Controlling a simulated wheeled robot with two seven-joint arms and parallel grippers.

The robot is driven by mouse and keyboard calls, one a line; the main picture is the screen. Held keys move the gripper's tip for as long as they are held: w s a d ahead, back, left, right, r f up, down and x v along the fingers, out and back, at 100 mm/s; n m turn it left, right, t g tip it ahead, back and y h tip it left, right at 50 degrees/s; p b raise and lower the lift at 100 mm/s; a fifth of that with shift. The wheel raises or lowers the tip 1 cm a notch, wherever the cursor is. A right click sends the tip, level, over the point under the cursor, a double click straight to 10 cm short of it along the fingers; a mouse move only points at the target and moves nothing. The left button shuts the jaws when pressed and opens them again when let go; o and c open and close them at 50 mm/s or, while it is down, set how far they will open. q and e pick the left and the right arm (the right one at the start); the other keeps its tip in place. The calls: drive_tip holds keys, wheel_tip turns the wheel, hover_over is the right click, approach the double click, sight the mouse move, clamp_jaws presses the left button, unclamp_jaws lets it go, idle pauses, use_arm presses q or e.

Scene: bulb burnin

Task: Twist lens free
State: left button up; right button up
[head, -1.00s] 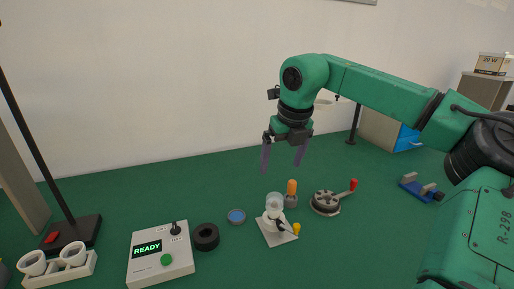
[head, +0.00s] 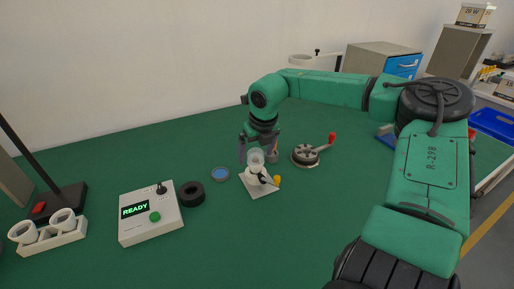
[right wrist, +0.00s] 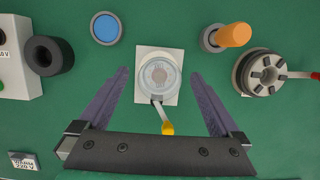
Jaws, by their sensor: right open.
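The lens (head: 255,157) is a clear, round cap on top of a white fixture (head: 262,188) with a square base plate and a yellow-tipped lever (head: 277,180). In the right wrist view the lens (right wrist: 159,76) shows from above, a clear ringed disc over the base plate. My right gripper (head: 256,158) is open, its two purple fingers on either side of the lens in the head view. In the right wrist view the fingers (right wrist: 160,78) stand apart, with clear gaps to the lens. My left gripper is not in view.
A blue-centred disc (head: 220,174), a black ring (head: 192,193) and a READY control box (head: 150,213) lie left. A grey clamp with a red handle (head: 308,155) stands right. An orange-topped post (right wrist: 232,36) is close by. Front table is clear.

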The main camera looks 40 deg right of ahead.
drive_tip(key=c, duration=1.4)
drive_tip(key=n+y, duration=0.1)
drive_tip(key=n, duration=0.3)
drive_tip(key=shift+d+n, duration=0.1)
drive_tip(key=shift+n, duration=0.2)
drive_tip(key=shift+n+y, duration=0.3)
drive_tip(key=shift+n, duration=0.1)
drive_tip(key=n, duration=0.3)
drive_tip(key=shift+d+y, duration=0.1)
drive_tip(key=shift+y, duration=0.2)
drive_tip(key=o, duration=1.4)
drive_tip(key=shift+r, duration=0.1)
